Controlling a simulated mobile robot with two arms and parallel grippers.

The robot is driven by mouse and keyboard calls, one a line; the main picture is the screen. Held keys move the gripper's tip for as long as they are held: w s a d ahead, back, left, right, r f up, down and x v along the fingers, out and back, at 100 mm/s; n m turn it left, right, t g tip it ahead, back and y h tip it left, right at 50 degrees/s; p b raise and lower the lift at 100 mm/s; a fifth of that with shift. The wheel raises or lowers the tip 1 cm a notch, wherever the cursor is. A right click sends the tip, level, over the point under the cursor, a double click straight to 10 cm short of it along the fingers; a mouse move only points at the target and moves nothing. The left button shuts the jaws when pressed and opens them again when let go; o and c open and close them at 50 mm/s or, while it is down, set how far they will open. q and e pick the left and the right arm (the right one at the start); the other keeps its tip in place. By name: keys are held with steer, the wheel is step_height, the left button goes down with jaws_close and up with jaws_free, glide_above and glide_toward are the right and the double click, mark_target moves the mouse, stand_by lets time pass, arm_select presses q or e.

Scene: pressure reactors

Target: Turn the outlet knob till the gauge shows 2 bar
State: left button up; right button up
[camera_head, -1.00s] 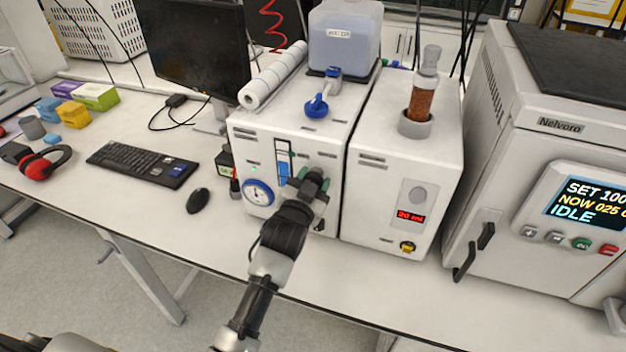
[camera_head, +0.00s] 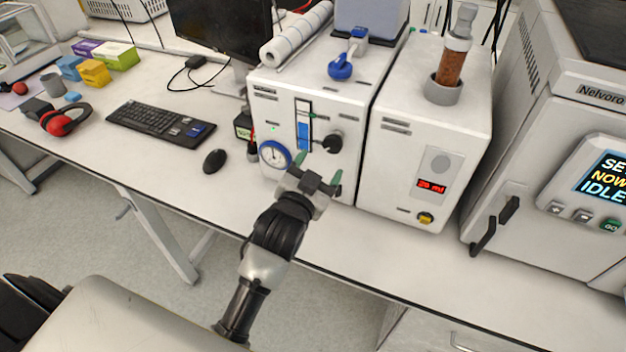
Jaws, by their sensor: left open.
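A white reactor box (camera_head: 354,110) stands on the bench and carries the gauge and knobs on its front. The round gauge (camera_head: 274,155) has a blue rim; its needle is too small to read. A black knob (camera_head: 332,143) sits right of the blue level window (camera_head: 303,128). I cannot read which label it bears. My left gripper (camera_head: 318,172) is open and empty, with green-tipped fingers, in front of the box and below the black knob, apart from it. The gripper hides the lower front of the box. My right gripper is not in view.
A second white box (camera_head: 400,180) with a red display stands to the right, then a large Nelvoro unit (camera_head: 560,110). A mouse (camera_head: 215,161) and keyboard (camera_head: 160,128) lie to the left. The bench front between mouse and gripper is clear.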

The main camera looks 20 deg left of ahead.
arm_select(q)
steer(key=shift+s, duration=1.35)
steer(key=s+a+f+n+g, duration=0.1)
steer(key=s+a+f+g, duration=0.1)
steer(key=s+f+g, duration=0.75)
steer(key=s+a+f+n+g, duration=0.1)
steer(key=s+f+g, duration=0.35)
steer(key=s, duration=0.95)
step_height(320, 180, down, 28)
steer(key=s+g+b, duration=0.1)
steer(key=s+g, duration=0.1)
steer(key=s+a+f+g+b, duration=0.1)
steer(key=s+a+f, duration=0.2)
steer(key=s+f, duration=1.2)
steer(key=shift+s+f+y, duration=0.15)
steer(key=shift+f+y, duration=0.15)
steer(key=shift+f, duration=0.05)
